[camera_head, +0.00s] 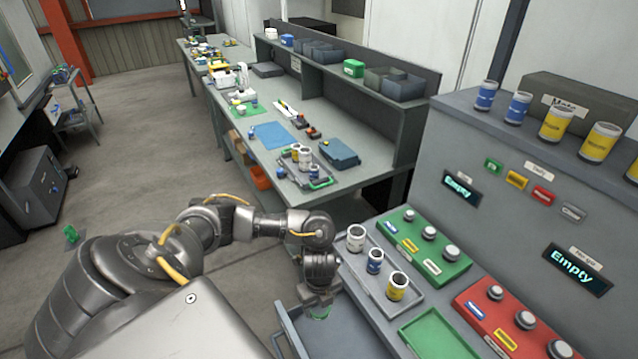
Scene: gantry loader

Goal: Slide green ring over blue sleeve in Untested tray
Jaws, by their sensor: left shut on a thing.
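I cannot read any "Untested" label. My right gripper is not in view.
Right of the tray are a green button panel (424,246), a red button panel (520,318) and a green tray (438,336). A grey console (520,150) with "Empty" displays rises behind, with cans on top. A cluttered workbench (340,185) stands farther back.

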